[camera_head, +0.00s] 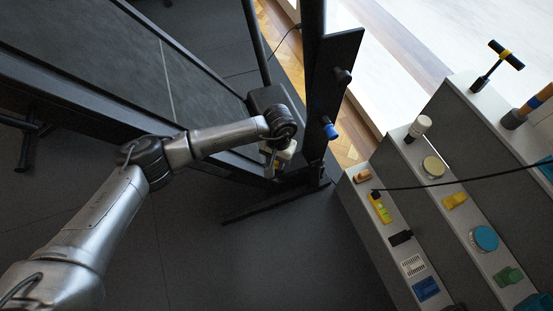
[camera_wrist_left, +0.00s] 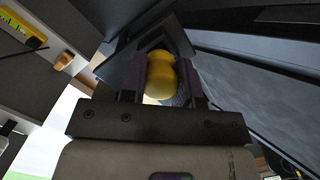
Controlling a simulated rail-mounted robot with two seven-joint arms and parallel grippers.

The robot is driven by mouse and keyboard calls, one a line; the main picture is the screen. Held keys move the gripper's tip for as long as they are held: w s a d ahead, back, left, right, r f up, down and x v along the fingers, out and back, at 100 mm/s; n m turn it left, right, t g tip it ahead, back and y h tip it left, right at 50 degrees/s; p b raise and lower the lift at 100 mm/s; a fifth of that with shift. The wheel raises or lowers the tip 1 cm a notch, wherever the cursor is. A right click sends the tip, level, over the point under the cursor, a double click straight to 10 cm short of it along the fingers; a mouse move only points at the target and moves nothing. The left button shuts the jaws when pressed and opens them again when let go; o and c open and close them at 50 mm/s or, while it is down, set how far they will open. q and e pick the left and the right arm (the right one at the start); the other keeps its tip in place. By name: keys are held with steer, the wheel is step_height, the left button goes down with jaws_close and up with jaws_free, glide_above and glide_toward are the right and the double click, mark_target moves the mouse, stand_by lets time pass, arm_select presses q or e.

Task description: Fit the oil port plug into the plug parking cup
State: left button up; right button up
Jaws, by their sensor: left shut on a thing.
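My left gripper (camera_head: 272,166) is low beside the dark upright post, seen from above and partly hidden by its own wrist. In the left wrist view its two fingers (camera_wrist_left: 164,84) are shut on a rounded yellow piece, which I take for the oil port plug (camera_wrist_left: 160,74). The plug hardly shows in the head view. A dark panel (camera_head: 331,85) on the post carries a black knob-like part (camera_head: 343,75) and a blue-ended part (camera_head: 330,131). I cannot tell which thing is the parking cup, or whether the plug touches it. My right gripper is not in view.
A black cable crosses above the shelf. The dark floor (camera_head: 270,250) below is clear.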

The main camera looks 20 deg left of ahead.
arm_select(q)
steer(key=shift+f+b, duration=0.35)
steer(key=shift+f, duration=0.1)
steer(key=o, duration=1)
steer(key=shift+r, duration=0.1)
steer(key=r+p, duration=0.2)
steer(key=r, duration=0.2)
steer(key=w+r+p, duration=0.1)
steer(key=r, duration=0.4)
steer(key=r+p, duration=0.2)
steer(key=r, duration=0.2)
steer(key=shift+w+r+p, duration=0.35)
steer(key=shift+w, duration=0.05)
